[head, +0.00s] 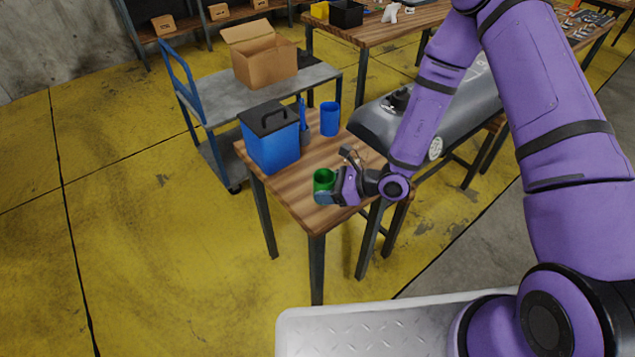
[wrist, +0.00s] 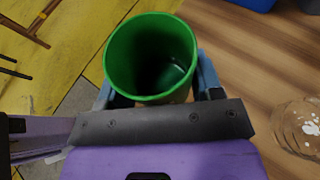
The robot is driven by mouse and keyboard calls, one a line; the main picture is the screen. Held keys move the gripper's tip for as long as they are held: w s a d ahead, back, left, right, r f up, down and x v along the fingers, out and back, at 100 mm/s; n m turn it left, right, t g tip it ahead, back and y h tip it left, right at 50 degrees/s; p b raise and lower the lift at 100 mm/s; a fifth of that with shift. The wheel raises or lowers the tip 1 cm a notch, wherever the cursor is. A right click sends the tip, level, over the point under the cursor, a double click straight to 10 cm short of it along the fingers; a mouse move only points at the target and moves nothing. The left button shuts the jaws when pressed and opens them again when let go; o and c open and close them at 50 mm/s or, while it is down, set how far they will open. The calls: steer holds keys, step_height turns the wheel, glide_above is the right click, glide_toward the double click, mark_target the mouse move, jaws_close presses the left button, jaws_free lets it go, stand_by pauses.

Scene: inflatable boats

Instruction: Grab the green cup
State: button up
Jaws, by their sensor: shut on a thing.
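The green cup (head: 323,181) is upright at the near corner of the small wooden table (head: 318,150). My gripper (head: 333,189) is at the cup, reaching in from the right in the head view. In the wrist view the green cup (wrist: 150,58) sits between the two fingers of my gripper (wrist: 155,85), one finger on each side. The jaws are shut on the cup. The cup's inside looks empty. I cannot tell whether its base rests on the table or is slightly above it.
A blue bin with a black lid (head: 271,138) and a blue cup (head: 330,119) stand farther back on the table. A clear glass object (wrist: 297,127) is right of the cup in the wrist view. A grey cart (head: 225,97) carries an open cardboard box (head: 263,58) behind.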

steer(key=s+d+r, duration=0.1)
steer(key=s+d, duration=0.6)
steer(key=s, duration=0.1)
steer(key=shift+s+d, duration=0.2)
steer(key=shift+s, duration=0.05)
stand_by(0.6)
